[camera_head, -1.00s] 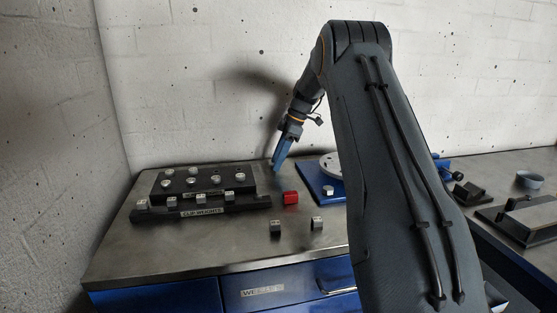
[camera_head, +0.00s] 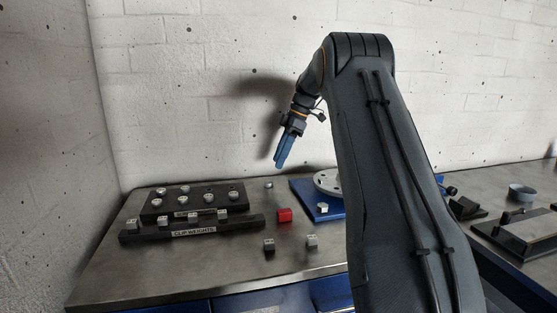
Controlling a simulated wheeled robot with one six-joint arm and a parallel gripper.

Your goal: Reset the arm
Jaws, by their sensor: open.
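My gripper (camera_head: 283,152) hangs in the air above the back of the workbench, with its blue fingers pointing down and a little left. The jaws look open, with nothing seen between them. My dark arm (camera_head: 390,150) rises from the lower right, bends at the top and reaches down to the left. It hides part of the bench and of the blue fixture behind it.
A black clip weights rack (camera_head: 245,224) and a stepped block holding several silver weights stand left. A red block (camera_head: 284,215), a dark clip (camera_head: 269,245) and a grey clip (camera_head: 312,241) lie near the middle. A blue fixture (camera_head: 302,190) carries a pale disc (camera_head: 326,181). Black fixtures stand right.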

